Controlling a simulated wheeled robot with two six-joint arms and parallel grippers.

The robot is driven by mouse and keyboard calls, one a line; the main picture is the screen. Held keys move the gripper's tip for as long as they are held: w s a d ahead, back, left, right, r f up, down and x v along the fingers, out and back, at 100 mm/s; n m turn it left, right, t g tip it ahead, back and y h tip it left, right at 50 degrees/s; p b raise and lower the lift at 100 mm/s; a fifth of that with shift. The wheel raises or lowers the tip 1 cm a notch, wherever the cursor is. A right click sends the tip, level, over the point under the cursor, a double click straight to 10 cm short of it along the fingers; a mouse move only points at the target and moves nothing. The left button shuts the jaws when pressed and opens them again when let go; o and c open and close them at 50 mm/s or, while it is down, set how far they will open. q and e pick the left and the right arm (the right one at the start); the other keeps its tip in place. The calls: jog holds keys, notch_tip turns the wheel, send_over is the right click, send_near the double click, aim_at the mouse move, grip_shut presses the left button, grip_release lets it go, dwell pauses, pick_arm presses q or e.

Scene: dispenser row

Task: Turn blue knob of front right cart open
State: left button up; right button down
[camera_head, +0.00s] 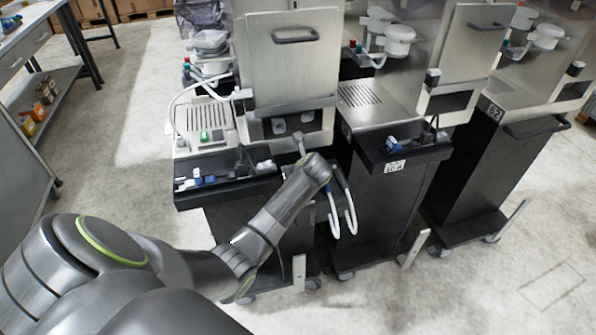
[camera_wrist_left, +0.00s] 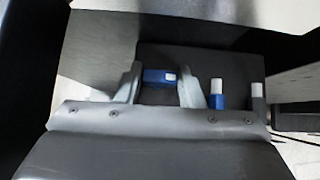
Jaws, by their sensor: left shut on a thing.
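In the left wrist view, a blue knob (camera_wrist_left: 158,77) with a small white mark lies crosswise between the two grey fingers of my left gripper (camera_wrist_left: 160,72). The fingers are shut on it. A second blue part with a white top (camera_wrist_left: 216,94) stands upright just right of the fingers. The held knob cannot be made out there. My right gripper is not in view.
White hoses (camera_head: 351,215) hang beside my left wrist. Black front trays (camera_head: 225,192) stick out from the carts. A workbench (camera_head: 35,35) stands at the left. The floor at lower right is clear.

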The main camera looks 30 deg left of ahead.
pick_arm(q)
jog(key=shift+w+d+r+n+g+y+p, duration=0.1)
jog(key=shift+n+g+y+p, duration=0.2)
jog(key=shift+n+g+p, duration=0.25)
jog(key=shift+w+r+n+g+y+p, duration=0.1)
jog(key=shift+n+g+y+p, duration=0.25)
jog(key=shift+n+p, duration=0.4)
jog(key=shift+n+g, duration=0.4)
jog(key=shift+n, duration=0.1)
jog(key=shift+f+n+g+y, duration=0.15)
jog(key=shift+n+g+y, duration=0.2)
jog(key=shift+n+g, duration=0.4)
jog(key=shift+w+f+n+g, duration=0.15)
jog(key=shift+n+g, duration=0.4)
jog(key=shift+n, duration=0.5)
jog(key=shift+f+n+g+b, duration=0.1)
jog(key=shift+n+g+b, duration=0.65)
jog(key=shift+b, duration=0.2)
jog(key=shift+w+n+g+b, duration=0.1)
jog(key=shift+n+g+b, duration=0.95)
jog(key=shift+n+b, duration=0.65)
